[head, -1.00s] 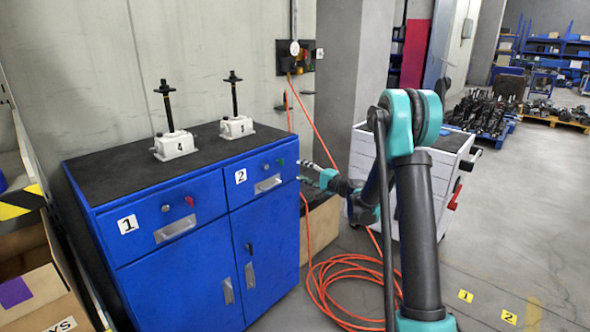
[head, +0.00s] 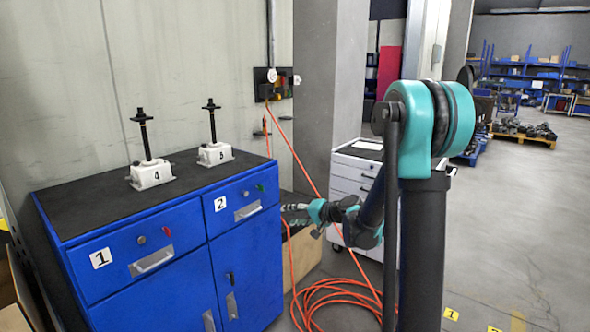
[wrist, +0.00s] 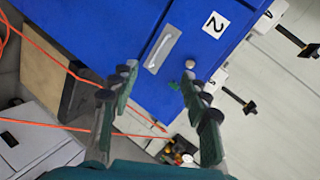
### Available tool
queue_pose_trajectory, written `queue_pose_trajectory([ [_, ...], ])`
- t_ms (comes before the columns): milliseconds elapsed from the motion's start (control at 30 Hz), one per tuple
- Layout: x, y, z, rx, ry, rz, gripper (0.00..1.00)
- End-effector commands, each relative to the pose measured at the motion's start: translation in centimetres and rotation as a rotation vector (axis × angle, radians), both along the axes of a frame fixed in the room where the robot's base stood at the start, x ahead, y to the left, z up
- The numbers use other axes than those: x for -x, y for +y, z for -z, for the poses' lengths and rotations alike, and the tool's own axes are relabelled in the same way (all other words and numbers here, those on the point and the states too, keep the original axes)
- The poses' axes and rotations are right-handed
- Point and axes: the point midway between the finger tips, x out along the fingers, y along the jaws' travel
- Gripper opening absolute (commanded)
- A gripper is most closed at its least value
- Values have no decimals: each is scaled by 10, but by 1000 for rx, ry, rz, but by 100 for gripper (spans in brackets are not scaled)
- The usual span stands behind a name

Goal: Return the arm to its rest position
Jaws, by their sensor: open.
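My gripper (wrist: 158,82) is open and empty in the wrist view, its two fingers apart with the blue cabinet front beyond them. In the head view my gripper (head: 293,212) is small, just right of the blue cabinet (head: 180,265), and my arm folds in front of the camera. Two white screw jacks with black spindles stand upright on the dark cabinet top: the jack marked 4 (head: 151,174) at the left and another jack (head: 214,154) to its right. Both cabinet drawers, marked 1 and 2, are shut.
An orange hose (head: 335,290) lies coiled on the floor beside the cabinet. A white drawer trolley (head: 352,180) stands behind my arm. A wall switch box (head: 276,82) hangs behind the cabinet. Open floor lies to the right, with blue shelves at the back.

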Motion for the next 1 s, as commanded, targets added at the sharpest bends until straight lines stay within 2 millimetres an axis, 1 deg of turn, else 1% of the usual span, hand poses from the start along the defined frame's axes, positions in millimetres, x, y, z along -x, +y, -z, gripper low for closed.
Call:
queue_pose_trajectory([
  [33, 20, -8, 2, 62, 4, -8, 47],
  [167, 68, -30, 16, 231, 22, -30, 47],
  [200, 83, -38, 21, 283, 30, -37, 47],
  [267, 106, -51, 29, 360, 41, -45, 47],
  [300, 122, -60, 34, 412, 49, -52, 47],
  [367, 145, -74, 42, 490, 62, -59, 47],
  [400, 160, -84, 48, 542, 72, -64, 47],
  [467, 184, -99, 57, 619, 88, -69, 47],
  [500, 199, -110, 63, 670, 100, -72, 47],
  [567, 222, -127, 72, 747, 116, -77, 47],
  [600, 237, -138, 78, 796, 129, -78, 47],
  [700, 269, -164, 90, 906, 157, -81, 47],
  [833, 299, -188, 101, 1008, 185, -83, 47],
  [900, 308, -196, 105, 1042, 195, -82, 47],
  [1000, 314, -202, 107, 1066, 203, -83, 47],
])
